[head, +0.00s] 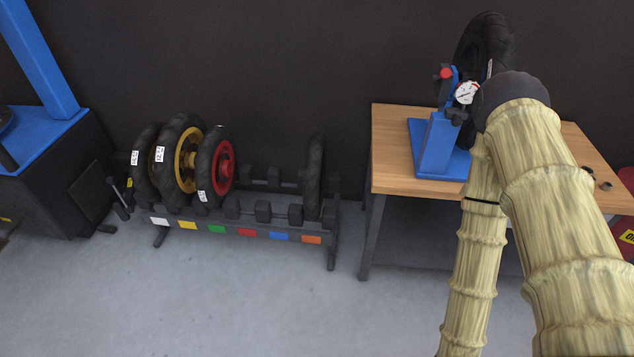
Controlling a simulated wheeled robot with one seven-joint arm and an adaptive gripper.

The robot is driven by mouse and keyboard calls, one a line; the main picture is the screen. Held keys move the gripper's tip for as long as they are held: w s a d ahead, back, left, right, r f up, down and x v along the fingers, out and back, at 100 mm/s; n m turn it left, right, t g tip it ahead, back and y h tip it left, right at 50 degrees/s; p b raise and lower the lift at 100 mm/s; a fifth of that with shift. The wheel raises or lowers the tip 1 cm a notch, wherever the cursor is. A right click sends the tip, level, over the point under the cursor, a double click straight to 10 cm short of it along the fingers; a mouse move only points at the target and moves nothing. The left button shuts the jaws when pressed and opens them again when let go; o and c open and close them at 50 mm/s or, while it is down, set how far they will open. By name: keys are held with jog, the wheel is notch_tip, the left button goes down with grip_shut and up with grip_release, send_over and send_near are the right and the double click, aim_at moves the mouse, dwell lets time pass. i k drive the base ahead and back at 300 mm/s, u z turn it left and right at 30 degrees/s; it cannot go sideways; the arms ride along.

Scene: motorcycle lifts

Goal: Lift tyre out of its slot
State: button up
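A low dark rack (340,215) stands on the floor left of the bench, with a row of coloured tags along its front. A bare black tyre (314,175) stands upright in its right end slot, above the orange tag. At the left end are a black tyre (142,165), a wheel with a yellow rim (186,160) and a wheel with a red rim (222,170), all upright. The middle slots are empty. My arm comes in from the lower right and reaches over the bench, far from the rack. My gripper does not show; the arm hides what lies behind its dark joint.
A wooden bench (395,150) carries a blue stand (435,145) with a dial gauge (466,92). Another dark tyre (487,40) shows behind it, partly hidden by my arm. A blue and black machine (60,180) stands at left. The floor (230,300) before the rack is clear.

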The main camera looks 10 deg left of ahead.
aim_at(314, 177)
jog(key=u, duration=0.6)
jog(key=i, duration=0.9)
jog(key=u, duration=0.1)
